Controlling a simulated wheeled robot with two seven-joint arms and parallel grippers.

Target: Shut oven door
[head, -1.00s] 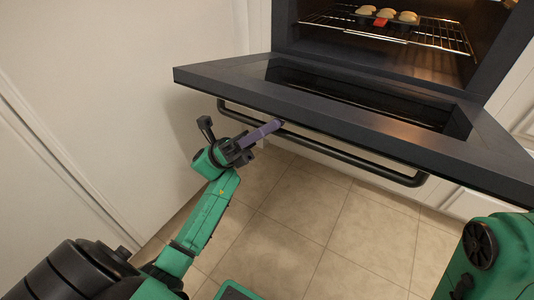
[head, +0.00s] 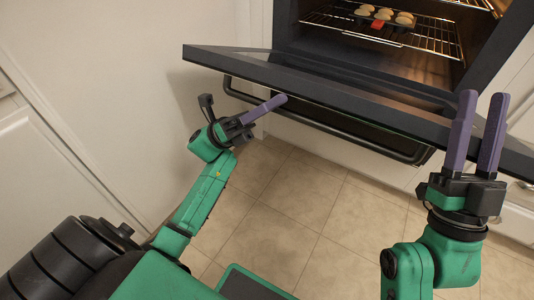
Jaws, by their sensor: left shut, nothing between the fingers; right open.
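The oven door (head: 330,94) is hinged at its lower edge and stands part open, tilted up from level. Its black bar handle (head: 330,129) runs along the outer face below the top edge. My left gripper (head: 282,99) is shut and empty, its purple fingers at the door's outer side near the handle's left part; contact cannot be made out. My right gripper (head: 484,98) is open, its two purple fingers pointing up in front of the door's right part. The oven (head: 489,52) is lit inside.
A muffin tray (head: 370,18) with several buns and a red item sits on the wire rack (head: 425,38) inside the oven. White wall panels (head: 100,80) stand at the left. The tiled floor (head: 290,205) below the door is clear.

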